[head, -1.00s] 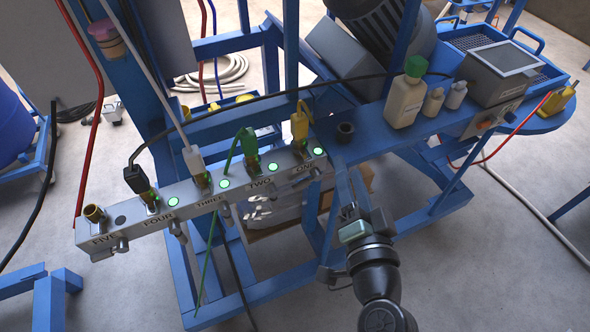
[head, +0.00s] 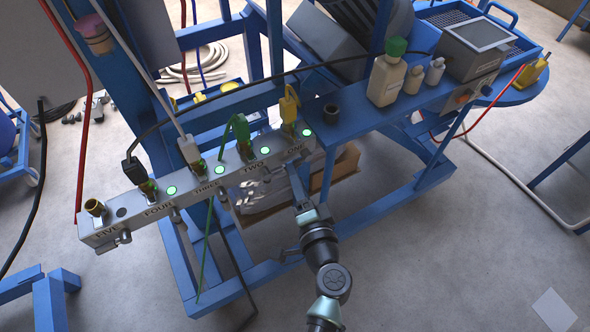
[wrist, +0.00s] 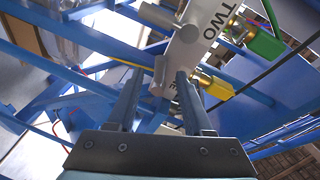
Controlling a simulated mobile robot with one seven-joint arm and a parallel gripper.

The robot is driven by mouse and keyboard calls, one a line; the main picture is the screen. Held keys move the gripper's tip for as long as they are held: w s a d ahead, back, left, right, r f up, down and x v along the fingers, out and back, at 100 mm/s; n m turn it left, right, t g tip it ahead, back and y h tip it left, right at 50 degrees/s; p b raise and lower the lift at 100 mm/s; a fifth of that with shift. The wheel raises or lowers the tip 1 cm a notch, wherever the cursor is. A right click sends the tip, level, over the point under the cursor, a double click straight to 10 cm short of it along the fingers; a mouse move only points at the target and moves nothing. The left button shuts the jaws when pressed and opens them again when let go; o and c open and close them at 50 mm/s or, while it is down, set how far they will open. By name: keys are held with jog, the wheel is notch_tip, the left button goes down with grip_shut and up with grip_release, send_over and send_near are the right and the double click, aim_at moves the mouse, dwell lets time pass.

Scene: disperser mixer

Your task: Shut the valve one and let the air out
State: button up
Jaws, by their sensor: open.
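The grey manifold bar (head: 131,225) runs along the blue frame, with labels from FIVE at the left to ONE at the right. A yellow plug (head: 289,106) with a yellow hose stands on top at ONE; it also shows in the wrist view (wrist: 222,90). Several round lights on the bar glow green. My gripper (head: 292,170) is at the front face by ONE, hiding valve one there. In the wrist view my open gripper (wrist: 158,76) has the small grey handle of valve one (wrist: 159,74) between its fingertips. I cannot tell whether the fingers touch it.
A green hose (head: 238,126) is plugged in at TWO. Bottles (head: 386,80) and a screen box (head: 478,50) stand on the blue shelf to the right. A cardboard box (head: 345,162) lies below the bar. Open floor is in front.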

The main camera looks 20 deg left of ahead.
jog(key=shift+x, duration=1.05)
grip_shut()
